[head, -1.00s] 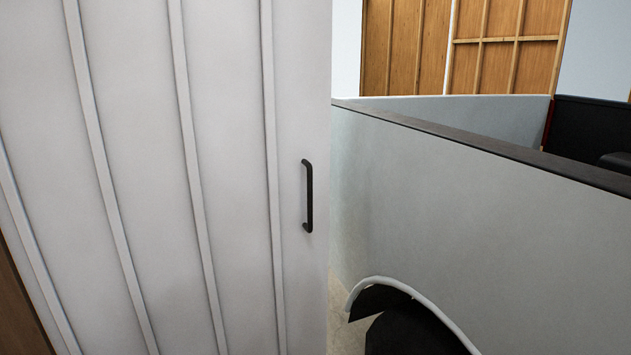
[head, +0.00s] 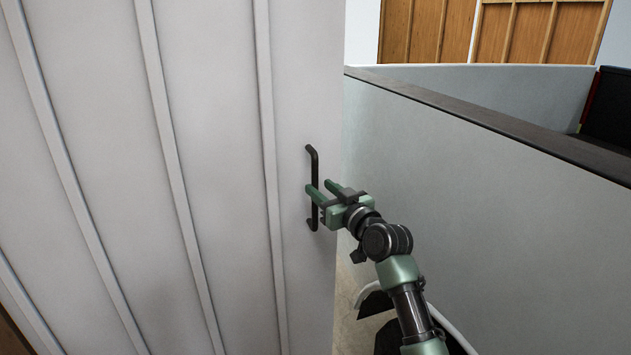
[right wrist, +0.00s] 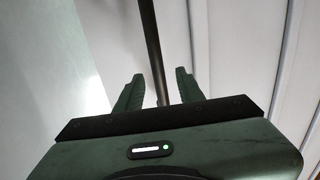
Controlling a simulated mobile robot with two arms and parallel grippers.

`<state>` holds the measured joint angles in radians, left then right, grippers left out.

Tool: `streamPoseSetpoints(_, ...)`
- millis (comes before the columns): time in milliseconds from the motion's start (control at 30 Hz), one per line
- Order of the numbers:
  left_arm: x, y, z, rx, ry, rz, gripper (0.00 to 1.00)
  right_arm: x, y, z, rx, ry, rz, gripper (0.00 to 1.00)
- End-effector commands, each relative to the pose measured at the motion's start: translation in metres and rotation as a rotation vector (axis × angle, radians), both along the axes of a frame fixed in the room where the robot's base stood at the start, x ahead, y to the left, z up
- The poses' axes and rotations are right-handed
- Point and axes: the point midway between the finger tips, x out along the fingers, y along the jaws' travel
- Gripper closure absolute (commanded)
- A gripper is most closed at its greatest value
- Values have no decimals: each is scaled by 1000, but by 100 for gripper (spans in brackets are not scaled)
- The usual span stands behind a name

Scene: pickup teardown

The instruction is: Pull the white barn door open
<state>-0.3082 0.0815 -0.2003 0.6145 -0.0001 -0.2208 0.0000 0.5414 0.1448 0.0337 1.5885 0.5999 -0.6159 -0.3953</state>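The white barn door (head: 215,130) fills the left half of the head view, with vertical raised strips. Its black bar handle (head: 313,160) stands upright near the door's right edge. My right gripper (head: 322,188) is at the handle's middle, with its green fingers pointing at the door. In the right wrist view the handle (right wrist: 152,45) runs between the two fingers (right wrist: 157,88), which are apart with a gap on both sides of the bar. The white door (right wrist: 230,45) lies behind it. My left gripper is not in view.
A grey partition wall (head: 480,190) with a dark top edge runs along the right, close to my right arm. A black object with a white curved rim (head: 375,300) is low beside my arm. Wooden panels (head: 430,30) stand far behind.

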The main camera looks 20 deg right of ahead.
Motion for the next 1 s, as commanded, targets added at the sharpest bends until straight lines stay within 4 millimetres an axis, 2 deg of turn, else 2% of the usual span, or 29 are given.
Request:
streamPoseSetpoints(100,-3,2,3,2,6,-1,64,18,5,1,3,2,0,62)
streamPoseSetpoints(233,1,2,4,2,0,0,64,31,7,0,1,2,0,62)
streamPoseSetpoints(433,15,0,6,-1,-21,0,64,37,9,-1,1,1,0,62)
streamPoseSetpoints(600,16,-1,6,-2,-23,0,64,37,9,-1,1,2,0,62)
streamPoseSetpoints(633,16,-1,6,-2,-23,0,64,37,9,-1,1,2,0,68)
streamPoseSetpoints(733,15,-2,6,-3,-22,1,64,37,9,-1,1,2,0,95)
streamPoseSetpoints(767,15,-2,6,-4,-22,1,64,37,9,-1,1,2,0,100)
streamPoseSetpoints(1000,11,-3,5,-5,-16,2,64,37,9,-1,1,2,-1,100)
